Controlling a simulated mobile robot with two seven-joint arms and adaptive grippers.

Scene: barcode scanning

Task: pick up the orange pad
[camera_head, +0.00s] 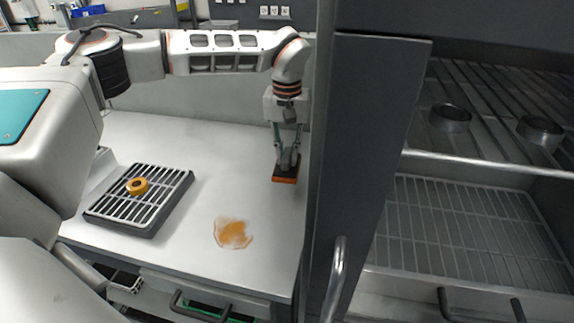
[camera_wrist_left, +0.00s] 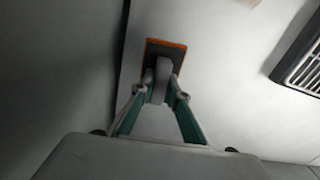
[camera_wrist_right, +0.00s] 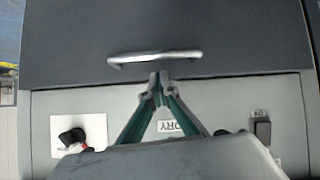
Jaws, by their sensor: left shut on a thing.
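The orange pad (camera_head: 284,180) is a small flat block with an orange underside and a darker top, at the right side of the grey counter. My left gripper (camera_head: 288,163) points down and is shut on the pad's raised middle part. In the left wrist view the pad (camera_wrist_left: 152,47) shows beyond the fingertips (camera_wrist_left: 162,80). I cannot tell whether it touches the counter or is just above it. My right gripper (camera_wrist_right: 160,82) shows only in the right wrist view, with its fingertips together and nothing seen between them.
An orange-brown stain (camera_head: 233,233) lies on the counter. A slatted black tray (camera_head: 160,204) with an orange ring (camera_head: 137,186) stands left. A dark upright panel (camera_head: 365,150) borders the counter's right. The right gripper faces a door handle (camera_wrist_right: 155,57).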

